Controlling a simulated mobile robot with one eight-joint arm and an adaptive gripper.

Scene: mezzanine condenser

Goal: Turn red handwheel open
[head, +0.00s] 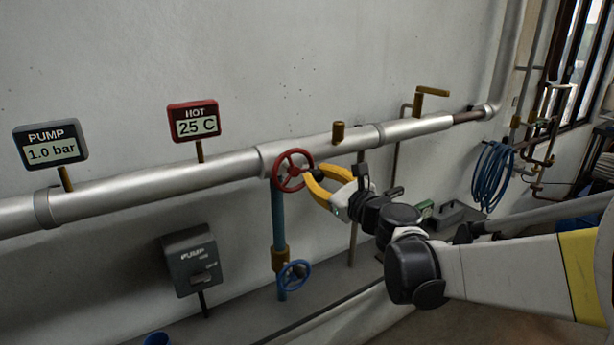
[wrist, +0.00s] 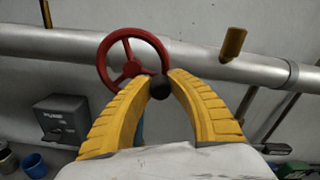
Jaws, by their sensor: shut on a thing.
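The red handwheel (head: 292,170) is mounted at the pipe, above a blue vertical pipe, in the head view. It also shows in the wrist view (wrist: 104,64), with three spokes and an open rim. My gripper (head: 309,178) reaches it from the right. In the wrist view my yellow fingers (wrist: 160,82) are closed in around a dark round knob (wrist: 159,88) at the lower right of the wheel's rim. The fingertips cover a little of the rim there.
A silver pipe (head: 215,172) runs along the wall behind the wheel. A pump gauge (head: 51,144) reads 1.0 bar and a HOT display (head: 194,121) reads 25 C. A grey pump box (head: 192,261) and a blue handwheel (head: 294,274) sit lower. A blue hose (head: 491,177) hangs right.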

